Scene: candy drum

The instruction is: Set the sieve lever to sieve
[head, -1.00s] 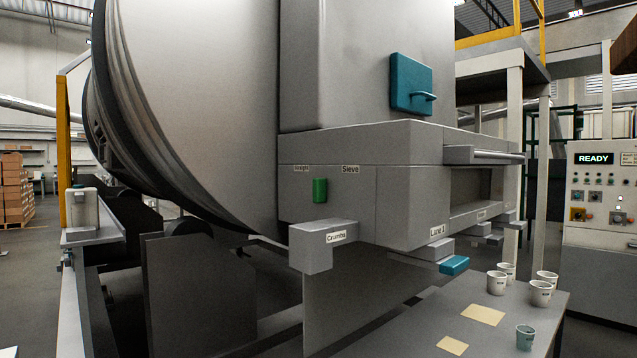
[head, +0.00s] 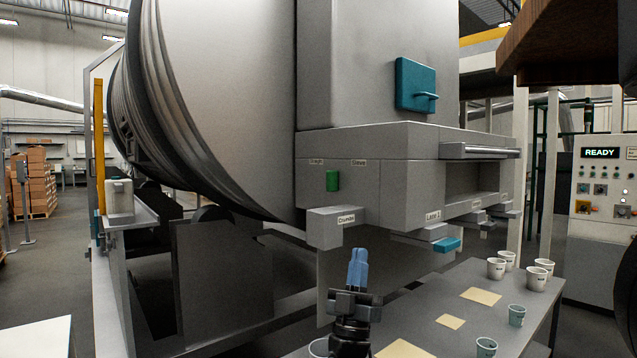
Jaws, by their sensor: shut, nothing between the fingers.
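The sieve lever is a green upright block (head: 332,181) on the grey housing beside the big drum (head: 215,100). It sits between a left label, too small to read surely, and the "Sieve" label (head: 359,162) on the right, a little nearer the left one. My gripper (head: 358,268) is at the bottom middle of the head view, blue fingers pointing up. The fingers are together and empty. It shows below the lever and slightly to its right, apart from it. Nothing hides the lever.
A "Crumbs" chute (head: 336,228) juts out below the lever. A grey table (head: 470,325) with several cups and tan cards stands at the lower right. A control panel (head: 598,190) reads READY.

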